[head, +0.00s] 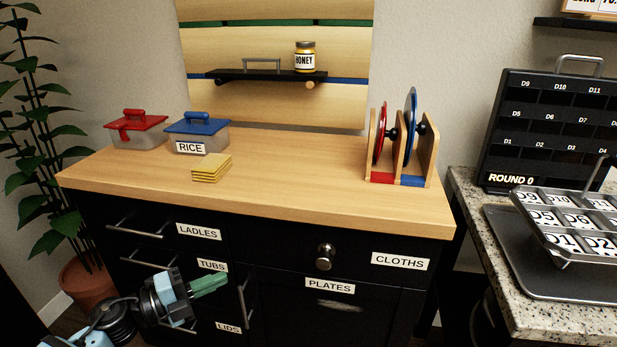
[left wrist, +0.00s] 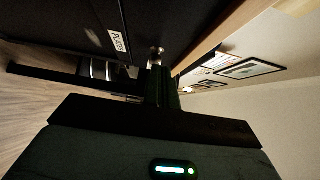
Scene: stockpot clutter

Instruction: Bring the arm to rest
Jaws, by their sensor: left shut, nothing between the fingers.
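My left gripper (head: 212,283) is low in the head view, in front of the dark cabinet (head: 290,285) and between the TUBS and LIDS labels. Its green fingers are shut with nothing between them and point to the right. The fingers also show in the left wrist view (left wrist: 160,82), closed together, with the cabinet front and a round knob beyond them. Whether they touch the cabinet cannot be told. My left arm comes in from the lower left corner. My right gripper is not in view.
The wooden counter (head: 290,200) holds a red-lidded tub (head: 136,130), a blue-lidded RICE tub (head: 197,135), yellow cloths (head: 211,167) and a plate rack (head: 400,160). A honey jar (head: 305,57) stands on the shelf. A potted plant (head: 88,285) is at left, a granite counter (head: 475,210) at right.

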